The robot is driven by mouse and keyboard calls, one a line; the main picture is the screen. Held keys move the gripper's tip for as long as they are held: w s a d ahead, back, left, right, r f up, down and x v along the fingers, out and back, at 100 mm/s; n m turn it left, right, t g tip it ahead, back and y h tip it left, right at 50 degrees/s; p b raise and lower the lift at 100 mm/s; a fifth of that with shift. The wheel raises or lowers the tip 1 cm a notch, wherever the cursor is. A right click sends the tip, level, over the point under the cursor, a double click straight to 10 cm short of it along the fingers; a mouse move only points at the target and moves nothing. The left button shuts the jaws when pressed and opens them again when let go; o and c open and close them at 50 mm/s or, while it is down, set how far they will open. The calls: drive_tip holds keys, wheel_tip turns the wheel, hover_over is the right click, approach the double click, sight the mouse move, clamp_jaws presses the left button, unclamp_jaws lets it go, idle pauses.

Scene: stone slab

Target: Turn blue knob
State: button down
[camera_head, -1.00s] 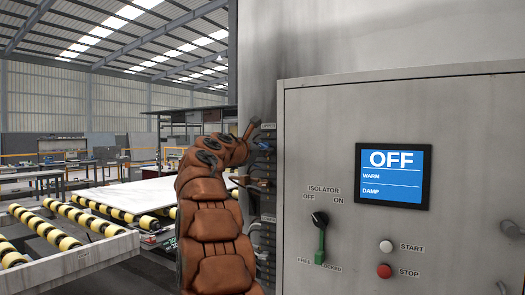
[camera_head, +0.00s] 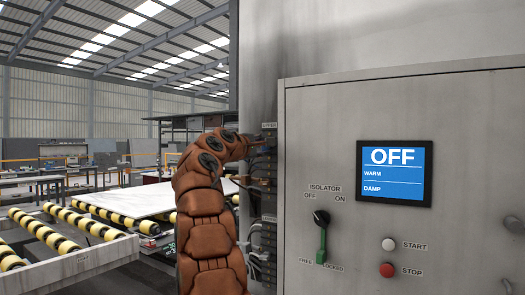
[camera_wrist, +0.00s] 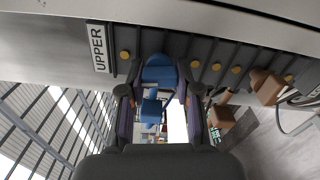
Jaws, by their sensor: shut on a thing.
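In the wrist view a blue knob (camera_wrist: 158,72) stands on a dark strip beside a white label (camera_wrist: 98,48) reading UPPER. A smaller blue piece shows just below it, between the fingers. My gripper (camera_wrist: 158,92) has one finger on each side of the blue knob and is shut on it. In the head view my gripper (camera_head: 254,140) reaches the top of the narrow connector strip at the cabinet's left edge. The knob itself is hidden or too small to tell there.
A grey control panel (camera_head: 460,130) fills the right, with a screen (camera_head: 394,174) reading OFF, an isolator switch (camera_head: 321,218), a white START button (camera_head: 388,244) and a red STOP button (camera_head: 387,270). Cables and brown plugs (camera_wrist: 266,86) sit along the strip. A roller conveyor (camera_head: 75,245) lies left.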

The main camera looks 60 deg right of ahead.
drive_tip(key=m, duration=0.4)
drive_tip(key=shift+m, duration=0.4)
drive_tip(key=shift+r+m, duration=0.1)
drive_tip(key=shift+m, duration=1)
drive_tip(key=shift+m+p, duration=0.3)
drive_tip(key=shift+m, duration=0.8)
drive_tip(key=m+p, duration=0.1)
drive_tip(key=m, duration=0.1)
drive_tip(key=m+p, duration=0.1)
drive_tip(key=m, duration=0.2)
drive_tip(key=shift+s+r+p, duration=0.1)
drive_tip(key=shift+r+p, duration=0.1)
drive_tip(key=shift+p, duration=0.1)
drive_tip(key=m+p, duration=0.1)
drive_tip(key=m, duration=0.2)
drive_tip(key=shift+s, duration=0.1)
drive_tip(key=shift+m+p, duration=0.45)
drive_tip(key=shift+m, duration=0.05)
drive_tip(key=shift+f, duration=0.1)
